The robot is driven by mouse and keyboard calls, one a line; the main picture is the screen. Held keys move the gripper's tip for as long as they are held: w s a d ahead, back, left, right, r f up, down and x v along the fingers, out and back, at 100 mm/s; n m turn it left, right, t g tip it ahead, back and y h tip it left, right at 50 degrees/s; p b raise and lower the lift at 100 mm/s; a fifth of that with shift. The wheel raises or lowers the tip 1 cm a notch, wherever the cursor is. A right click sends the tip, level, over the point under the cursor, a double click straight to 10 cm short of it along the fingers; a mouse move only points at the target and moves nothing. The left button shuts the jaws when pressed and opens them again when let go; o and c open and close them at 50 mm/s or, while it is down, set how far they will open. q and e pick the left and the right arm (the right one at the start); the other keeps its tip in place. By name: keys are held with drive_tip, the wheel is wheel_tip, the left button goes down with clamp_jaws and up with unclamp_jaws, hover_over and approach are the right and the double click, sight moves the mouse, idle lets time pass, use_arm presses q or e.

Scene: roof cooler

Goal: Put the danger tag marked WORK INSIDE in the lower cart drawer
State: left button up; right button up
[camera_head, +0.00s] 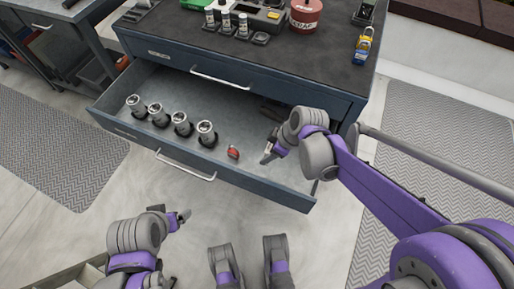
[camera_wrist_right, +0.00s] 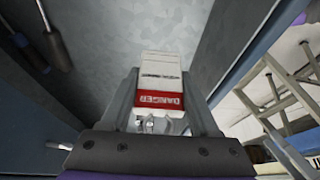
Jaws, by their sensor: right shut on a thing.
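My right gripper (camera_head: 268,156) is over the right part of the open lower cart drawer (camera_head: 265,180). In the right wrist view, the right gripper (camera_wrist_right: 158,95) is shut on a white and red danger tag (camera_wrist_right: 160,68). The red band reads DANGER; the other lettering is too small to read. The tag is between the fingers, with the grey drawer floor behind it. The tag cannot be made out in the head view. My left gripper (camera_head: 182,217) is in front of the drawer, low in the view; its fingers are too small to judge.
The drawer holds several metal cylinders (camera_head: 159,114) in dark holders and a small red item (camera_head: 233,152). Dark-handled tools (camera_wrist_right: 57,48) show in the right wrist view. The shut upper drawer (camera_head: 235,80) is above. Padlocks (camera_head: 363,44) and a red container (camera_head: 305,14) stand on the cart top.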

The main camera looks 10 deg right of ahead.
use_arm(q)
wheel_tip(320, 180, down, 4)
drive_tip(key=shift+w+r+b, duration=0.15)
drive_tip(key=shift+r+b, duration=0.1)
drive_tip(key=shift+b, duration=0.9)
use_arm(e)
wheel_tip(320, 180, down, 8)
drive_tip(key=shift+w, duration=0.1)
drive_tip(key=shift+f, duration=0.1)
drive_tip(key=o, duration=1.3)
use_arm(q)
drive_tip(key=shift+f, duration=0.1)
use_arm(e)
drive_tip(key=shift+o, duration=0.2)
